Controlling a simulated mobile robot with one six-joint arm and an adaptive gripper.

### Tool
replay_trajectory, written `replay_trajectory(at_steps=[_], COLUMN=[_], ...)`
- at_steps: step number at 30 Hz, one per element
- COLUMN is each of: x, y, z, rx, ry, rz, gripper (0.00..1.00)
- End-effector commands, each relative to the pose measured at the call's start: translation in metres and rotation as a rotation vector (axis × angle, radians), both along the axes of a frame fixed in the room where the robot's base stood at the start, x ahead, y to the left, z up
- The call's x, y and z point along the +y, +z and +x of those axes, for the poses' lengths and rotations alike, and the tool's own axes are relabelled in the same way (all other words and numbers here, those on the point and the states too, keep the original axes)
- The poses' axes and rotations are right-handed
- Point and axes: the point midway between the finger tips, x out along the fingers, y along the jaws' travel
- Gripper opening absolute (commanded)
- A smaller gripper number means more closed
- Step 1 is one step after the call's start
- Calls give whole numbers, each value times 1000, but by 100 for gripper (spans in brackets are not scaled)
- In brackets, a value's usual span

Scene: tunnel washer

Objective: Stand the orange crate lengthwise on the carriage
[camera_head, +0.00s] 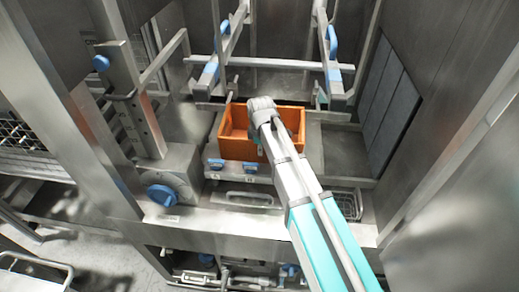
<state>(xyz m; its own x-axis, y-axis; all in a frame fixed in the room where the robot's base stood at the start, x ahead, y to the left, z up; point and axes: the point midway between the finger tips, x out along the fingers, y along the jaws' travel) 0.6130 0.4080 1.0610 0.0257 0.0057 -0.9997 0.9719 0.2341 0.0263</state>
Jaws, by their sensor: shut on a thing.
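The orange crate (236,148) is upright and open-topped inside the steel washer, in the middle of the head view. Its long side runs left to right in the picture. It sits at the level of the steel carriage (214,150), between the carriage's side parts; whether it rests fully on it is hard to tell. My gripper (260,150) is at the crate's near wall, shut on it. My arm comes in from the lower right and hides the fingers and part of the crate's right half.
Small blue clips (216,164) sit in front of the crate. A wire basket (343,204) lies at the right. Steel walls close both sides.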

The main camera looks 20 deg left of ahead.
Motion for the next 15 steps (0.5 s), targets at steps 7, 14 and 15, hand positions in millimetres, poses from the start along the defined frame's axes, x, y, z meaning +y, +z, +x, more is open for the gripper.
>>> replay_trajectory(at_steps=[7, 14, 15], x=[0, 0, 0], y=[-16, -23, -24], z=[0, 1, 1], rx=[-1, -1, -1], ry=[0, -1, -1], rz=[0, 0, 0], gripper=[0, 0, 0])
